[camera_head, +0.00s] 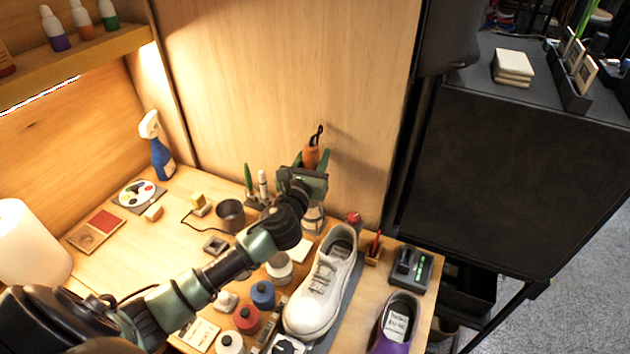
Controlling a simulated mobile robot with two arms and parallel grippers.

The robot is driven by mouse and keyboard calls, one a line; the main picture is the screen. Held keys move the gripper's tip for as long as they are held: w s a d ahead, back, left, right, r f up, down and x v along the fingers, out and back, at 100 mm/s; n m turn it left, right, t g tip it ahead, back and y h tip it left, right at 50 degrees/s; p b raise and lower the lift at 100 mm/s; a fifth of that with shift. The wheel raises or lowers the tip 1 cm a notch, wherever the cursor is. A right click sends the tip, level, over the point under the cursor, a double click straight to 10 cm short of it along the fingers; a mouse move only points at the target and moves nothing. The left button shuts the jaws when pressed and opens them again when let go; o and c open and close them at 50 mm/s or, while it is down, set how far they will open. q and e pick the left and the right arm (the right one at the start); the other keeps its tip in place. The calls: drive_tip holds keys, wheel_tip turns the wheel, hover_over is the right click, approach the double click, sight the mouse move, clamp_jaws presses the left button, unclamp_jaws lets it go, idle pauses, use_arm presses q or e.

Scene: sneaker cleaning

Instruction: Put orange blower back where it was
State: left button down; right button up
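The orange blower (311,157) is at the middle of the head view, in front of the wooden back panel, with a black looped part at its top. My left gripper (312,162) is right at it, with one green finger on each side of the blower. The gripper body hides the blower's lower part, so I cannot tell whether the fingers touch it or what it rests on. My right gripper is not in view.
A white sneaker (324,283) stands on the bench right of my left arm, with a purple shoe (396,326) beyond. A grey cup (231,214), upright tools (262,186) and several bottles crowd the arm. A spray bottle (158,148) stands back left.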

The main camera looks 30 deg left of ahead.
use_arm(q)
drive_tip(key=f+b, duration=0.2)
drive_tip(key=f, duration=0.6)
drive_tip(key=shift+w+f, duration=0.2)
drive_tip(key=shift+f+b, duration=0.15)
drive_tip(key=shift+b, duration=0.2)
drive_tip(key=c, duration=0.9)
unclamp_jaws()
